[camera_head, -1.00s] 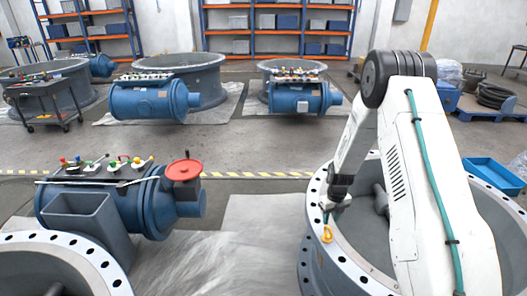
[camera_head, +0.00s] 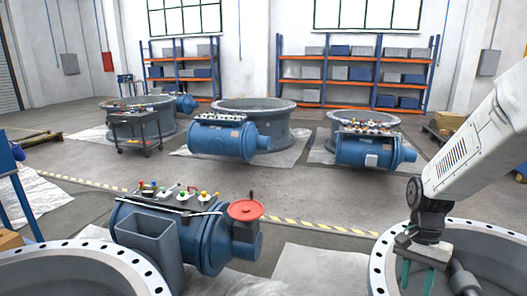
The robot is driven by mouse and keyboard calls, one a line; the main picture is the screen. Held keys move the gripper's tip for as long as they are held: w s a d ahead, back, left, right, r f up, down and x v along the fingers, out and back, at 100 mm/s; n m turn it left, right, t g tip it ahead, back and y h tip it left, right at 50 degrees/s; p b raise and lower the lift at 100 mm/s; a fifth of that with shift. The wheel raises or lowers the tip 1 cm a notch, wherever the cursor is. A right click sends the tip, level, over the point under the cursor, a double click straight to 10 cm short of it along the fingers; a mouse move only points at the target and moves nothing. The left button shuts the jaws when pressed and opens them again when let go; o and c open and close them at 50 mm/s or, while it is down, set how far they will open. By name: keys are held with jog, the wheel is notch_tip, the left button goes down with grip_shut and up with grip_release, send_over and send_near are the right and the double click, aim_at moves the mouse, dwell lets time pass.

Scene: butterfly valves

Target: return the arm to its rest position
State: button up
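My white arm comes in from the right edge, with its dark wrist hanging down. My gripper (camera_head: 416,276) points downward over the flanged ring of the near right valve body (camera_head: 380,258). Its two greenish fingers stand apart with nothing seen between them. The lower fingertips are close to the bottom of the picture, and I cannot tell their height above the ring. The near blue valve actuator (camera_head: 205,240) with a red handwheel (camera_head: 246,210) is well to the left of my gripper.
Another flanged ring (camera_head: 60,262) is at the bottom left. More valves (camera_head: 222,138) stand behind the yellow-striped floor line (camera_head: 325,226). A dark cart (camera_head: 135,130) stands at the back left, and orange-and-blue shelving (camera_head: 350,84) lines the wall. Open floor lies in the middle.

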jog(key=s+a+r+n+t, duration=0.2)
jog(key=s+a+r+n, duration=0.2)
jog(key=s+r, duration=0.4)
jog(key=s+a+r+n+t, duration=0.2)
jog(key=s+a+r+n, duration=0.2)
jog(key=s+r, duration=0.5)
jog(key=shift+s+a+n+t+h, duration=0.2)
jog(key=shift+s+n+t+h, duration=0.25)
jog(key=shift+n, duration=0.55)
